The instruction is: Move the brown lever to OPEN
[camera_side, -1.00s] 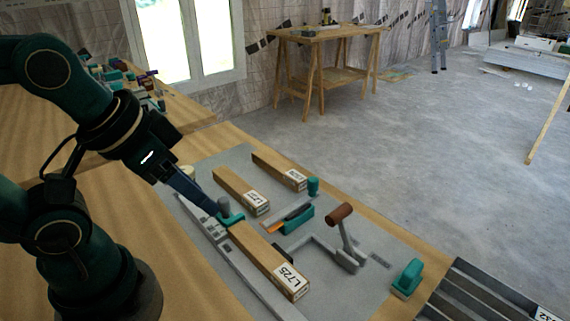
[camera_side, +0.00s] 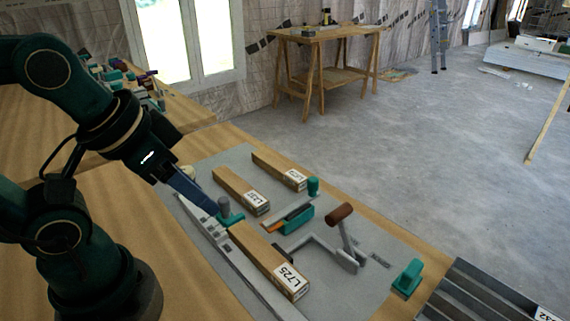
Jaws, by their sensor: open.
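The brown lever (camera_side: 340,213) stands at the right of the grey panel, its brown knob on top of a grey arm that rises from a grey bracket. The lever tilts slightly left in the side view. A small dark label lies on the panel to the right of its bracket; its text is too small to read. My gripper (camera_side: 211,212) is open, low over the left part of the panel, near a teal piece with a grey knob (camera_side: 226,211). It is well to the left of the lever and apart from it. Its fingertips are partly hard to make out.
A teal and orange tool (camera_side: 292,219), a teal cylinder (camera_side: 313,186) and a teal block (camera_side: 407,277) are nearby. A metal tray (camera_side: 480,290) is at lower right.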

